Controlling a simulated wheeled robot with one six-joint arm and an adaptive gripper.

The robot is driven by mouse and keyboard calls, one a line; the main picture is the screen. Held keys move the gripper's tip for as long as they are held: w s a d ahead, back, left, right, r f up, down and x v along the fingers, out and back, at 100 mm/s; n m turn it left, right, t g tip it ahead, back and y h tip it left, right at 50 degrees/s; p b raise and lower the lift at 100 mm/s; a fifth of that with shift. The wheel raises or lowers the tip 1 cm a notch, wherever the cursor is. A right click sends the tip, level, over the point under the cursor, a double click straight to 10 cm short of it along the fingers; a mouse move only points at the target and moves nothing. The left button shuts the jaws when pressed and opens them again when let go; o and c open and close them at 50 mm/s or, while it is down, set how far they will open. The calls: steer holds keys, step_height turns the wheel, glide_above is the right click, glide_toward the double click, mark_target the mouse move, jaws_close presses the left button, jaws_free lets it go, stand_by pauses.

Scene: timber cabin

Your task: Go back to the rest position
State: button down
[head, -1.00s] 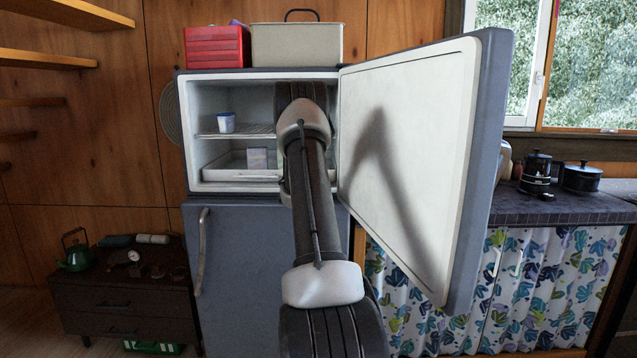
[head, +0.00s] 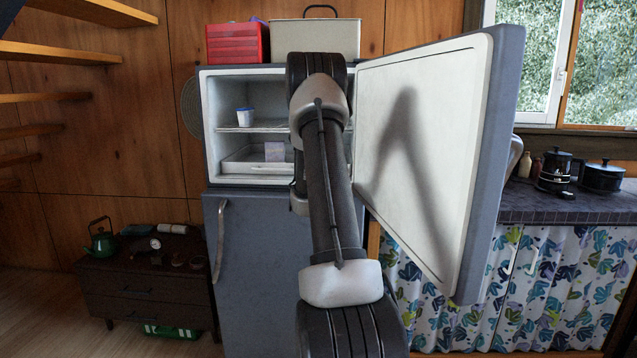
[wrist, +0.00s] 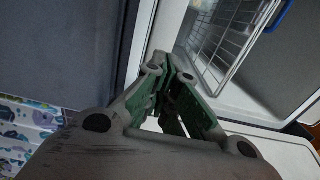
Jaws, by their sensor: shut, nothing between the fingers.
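My gripper (wrist: 172,72) shows in the wrist view with its green-lined fingers together and nothing between them. It is in front of the open freezer compartment, by the white frame. In the head view my arm reaches toward the fridge and hides the gripper. The blue-grey fridge (head: 265,270) has its upper door (head: 425,150) standing wide open to the right, with my arm's shadow on it. The freezer compartment holds a white and blue tub (head: 245,117) on a wire shelf (head: 255,128) and a small pale box (head: 275,151) below.
A red case (head: 236,43) and a beige box (head: 315,38) stand on the fridge. A low dark cabinet (head: 145,290) with a green kettle (head: 102,238) stands left. Open floor shows at lower left.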

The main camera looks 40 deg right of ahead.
steer(key=shift+s+a, duration=0.1)
steer(key=s+a+f+n+g+y, duration=0.1)
steer(key=a+f+n+g+y, duration=0.2)
steer(key=f, duration=0.4)
steer(key=s+a+f+n+g+y, duration=0.1)
steer(key=s+a+f+n+y, duration=0.15)
steer(key=f+n, duration=0.35)
steer(key=s+a+n+g+y, duration=0.2)
steer(key=s+a+n+y, duration=0.25)
steer(key=a, duration=0.55)
steer(key=s+a+r+n+y, duration=0.2)
steer(key=s+a+r+n, duration=0.5)
steer(key=s+a+r, duration=0.3)
steer(key=s+a+r+n+g+y, duration=0.1)
steer(key=s+a+r+n, duration=0.6)
steer(key=a, duration=1.1)
steer(key=s+r, duration=0.3)
steer(key=shift+s+r+y, duration=0.2)
steer(key=shift+s+y, duration=0.1)
steer(key=shift+y, duration=0.1)
steer(key=shift+a+n, duration=0.1)
steer(key=shift+n, duration=0.15)
